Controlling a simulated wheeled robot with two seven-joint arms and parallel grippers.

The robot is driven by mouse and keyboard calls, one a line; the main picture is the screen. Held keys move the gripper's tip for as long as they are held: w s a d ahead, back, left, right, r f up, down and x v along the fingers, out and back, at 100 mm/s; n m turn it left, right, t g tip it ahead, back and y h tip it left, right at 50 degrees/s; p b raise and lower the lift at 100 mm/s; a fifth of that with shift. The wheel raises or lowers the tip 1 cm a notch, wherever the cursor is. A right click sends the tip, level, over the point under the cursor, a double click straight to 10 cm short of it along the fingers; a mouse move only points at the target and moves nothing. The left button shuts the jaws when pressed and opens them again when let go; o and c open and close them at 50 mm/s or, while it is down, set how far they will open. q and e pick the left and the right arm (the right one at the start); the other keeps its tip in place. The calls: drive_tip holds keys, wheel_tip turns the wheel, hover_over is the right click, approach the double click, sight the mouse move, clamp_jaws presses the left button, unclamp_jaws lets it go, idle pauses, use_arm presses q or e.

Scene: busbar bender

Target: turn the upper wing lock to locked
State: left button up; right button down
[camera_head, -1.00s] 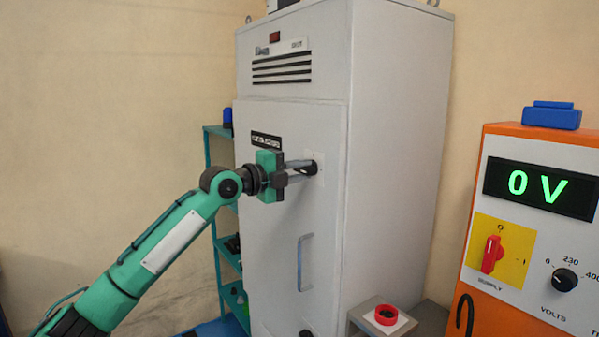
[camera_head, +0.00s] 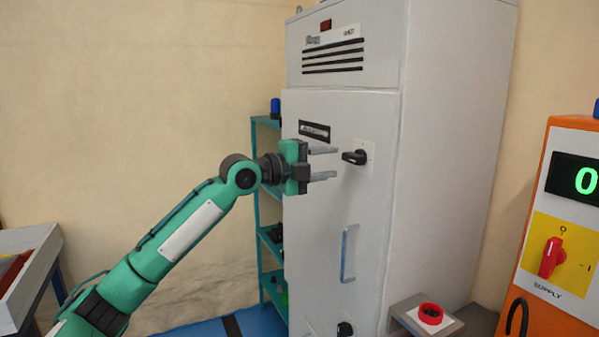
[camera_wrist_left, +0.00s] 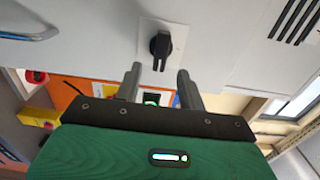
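The upper wing lock (camera_head: 354,157) is a black knob on a pale square plate, high on the grey cabinet door (camera_head: 335,210). In the head view its wing lies roughly level. It also shows in the left wrist view (camera_wrist_left: 160,46), just beyond the fingertips. My left gripper (camera_head: 337,163) is open and empty, its two grey fingers pointing at the knob with a gap between. In the left wrist view the fingers (camera_wrist_left: 159,75) stand apart on either side of the knob's line. A lower black knob (camera_head: 345,329) sits near the door's bottom. My right gripper is out of view.
A blue-grey door handle (camera_head: 348,253) is below the lock. An orange supply panel (camera_head: 537,235) with a red switch stands at the right. Teal shelving (camera_head: 268,225) is left of the cabinet.

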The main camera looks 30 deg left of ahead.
use_arm(q)
drive_tip(key=b+v, duration=0.1)
drive_tip(key=v, duration=0.6)
drive_tip(key=shift+s+a, duration=0.2)
drive_tip(key=shift+s, duration=0.1)
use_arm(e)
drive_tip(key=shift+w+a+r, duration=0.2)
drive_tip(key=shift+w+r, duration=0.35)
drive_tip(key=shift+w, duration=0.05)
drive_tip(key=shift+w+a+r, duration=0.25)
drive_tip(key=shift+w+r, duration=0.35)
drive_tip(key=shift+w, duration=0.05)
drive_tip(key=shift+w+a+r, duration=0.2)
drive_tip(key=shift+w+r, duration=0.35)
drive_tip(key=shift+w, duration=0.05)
